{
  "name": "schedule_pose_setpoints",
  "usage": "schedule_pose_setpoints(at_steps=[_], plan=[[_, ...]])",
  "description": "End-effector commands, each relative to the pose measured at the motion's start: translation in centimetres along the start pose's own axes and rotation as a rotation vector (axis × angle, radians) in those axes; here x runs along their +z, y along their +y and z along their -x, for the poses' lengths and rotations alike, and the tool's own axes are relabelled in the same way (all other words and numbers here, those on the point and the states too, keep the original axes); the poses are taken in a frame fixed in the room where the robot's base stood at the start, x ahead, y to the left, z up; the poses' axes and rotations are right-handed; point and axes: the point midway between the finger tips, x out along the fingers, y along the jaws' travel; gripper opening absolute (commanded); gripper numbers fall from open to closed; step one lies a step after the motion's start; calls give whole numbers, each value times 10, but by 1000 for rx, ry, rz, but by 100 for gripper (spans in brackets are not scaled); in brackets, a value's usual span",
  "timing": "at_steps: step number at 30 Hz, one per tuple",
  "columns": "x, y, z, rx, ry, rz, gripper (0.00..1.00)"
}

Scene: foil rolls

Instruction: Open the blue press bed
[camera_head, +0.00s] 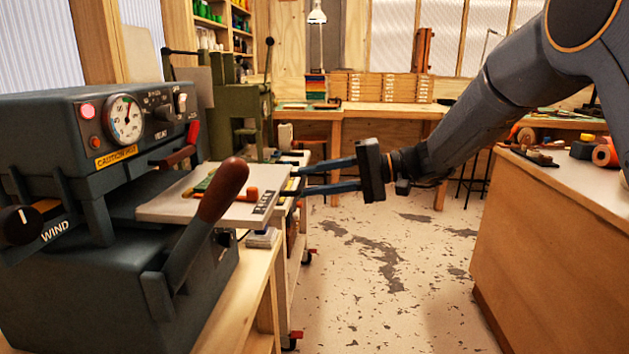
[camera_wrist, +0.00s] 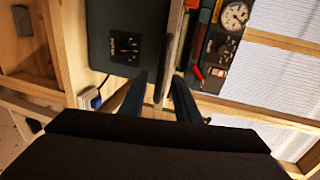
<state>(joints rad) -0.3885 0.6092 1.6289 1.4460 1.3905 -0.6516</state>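The blue press (camera_head: 95,150) is a blue-grey machine at the left of the head view. Its pale bed plate (camera_head: 160,208) sticks out to the right from the slot between its upper and lower housings. A green piece and an orange-ended piece lie on the plate. My gripper (camera_head: 297,181) is level with the plate's outer end, one finger higher than the other. In the wrist view my gripper (camera_wrist: 160,78) has its fingers apart, with the plate's thin edge (camera_wrist: 168,60) seen between them. A gap shows on the left side; contact on the right is unclear.
A lever with a brown handle (camera_head: 222,190) stands in front of the plate and hides part of it. A green machine (camera_head: 238,105) stands behind. A wooden counter (camera_head: 555,215) is at the right. The floor (camera_head: 385,265) between is clear.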

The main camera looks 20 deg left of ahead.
Motion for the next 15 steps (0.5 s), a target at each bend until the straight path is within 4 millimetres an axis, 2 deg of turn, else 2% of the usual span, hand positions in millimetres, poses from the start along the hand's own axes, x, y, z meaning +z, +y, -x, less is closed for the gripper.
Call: schedule_pose_setpoints(at_steps=[15], plan=[[-1, 1, 69, 0, 2, 0, 29]])
